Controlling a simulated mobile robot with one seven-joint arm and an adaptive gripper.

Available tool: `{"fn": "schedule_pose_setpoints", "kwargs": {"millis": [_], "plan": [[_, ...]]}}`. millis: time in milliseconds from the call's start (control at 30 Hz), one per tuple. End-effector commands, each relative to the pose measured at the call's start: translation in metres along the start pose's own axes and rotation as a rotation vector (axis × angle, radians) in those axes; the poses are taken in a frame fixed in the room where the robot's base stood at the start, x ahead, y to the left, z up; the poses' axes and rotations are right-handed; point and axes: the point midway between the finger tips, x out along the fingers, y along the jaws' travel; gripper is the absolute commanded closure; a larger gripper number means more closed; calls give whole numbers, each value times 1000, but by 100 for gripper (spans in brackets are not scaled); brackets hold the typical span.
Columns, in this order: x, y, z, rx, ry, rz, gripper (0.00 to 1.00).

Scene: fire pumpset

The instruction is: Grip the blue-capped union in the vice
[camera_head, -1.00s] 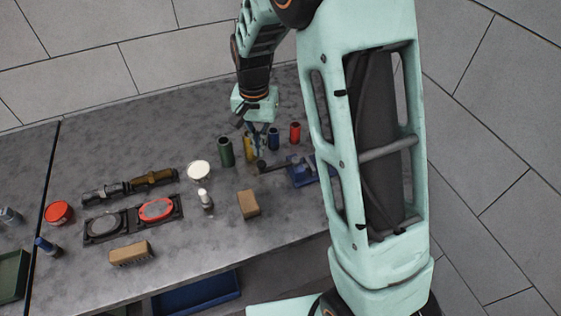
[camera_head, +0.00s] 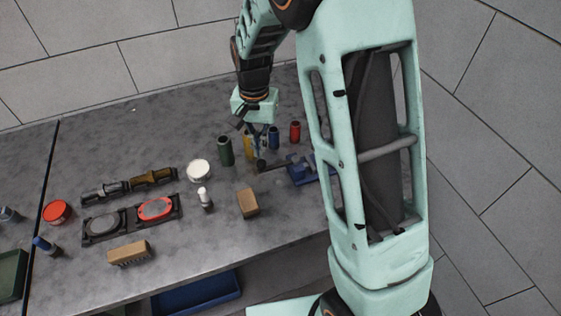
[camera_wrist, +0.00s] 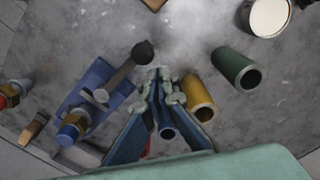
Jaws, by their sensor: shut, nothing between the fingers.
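The blue vice (camera_wrist: 98,88) stands on the bench at left in the wrist view and partly behind my arm in the head view (camera_head: 303,172). Its dark lever with a round black knob (camera_wrist: 143,53) points toward my gripper. A brass-coloured fitting with a blue ring (camera_wrist: 72,128), seemingly the blue-capped union, is at the vice's near end; I cannot tell how firmly it is held. My gripper (camera_wrist: 158,76) is shut and empty, its fingertips just beside the lever, on the side away from the vice. I cannot tell if they touch it.
Green (camera_head: 225,151), yellow (camera_wrist: 200,108), blue (camera_head: 274,138) and red (camera_head: 295,131) cylinders stand close around my gripper. A red-ringed fitting (camera_wrist: 12,92) is beyond the vice.

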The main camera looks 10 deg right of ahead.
Motion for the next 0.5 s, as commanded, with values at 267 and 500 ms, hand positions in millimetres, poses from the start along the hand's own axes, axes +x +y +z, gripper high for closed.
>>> {"fn": "schedule_pose_setpoints", "kwargs": {"millis": [267,500], "plan": [[10,0,0,0,-1,0,100],[17,0,0,0,0,0,100]]}}
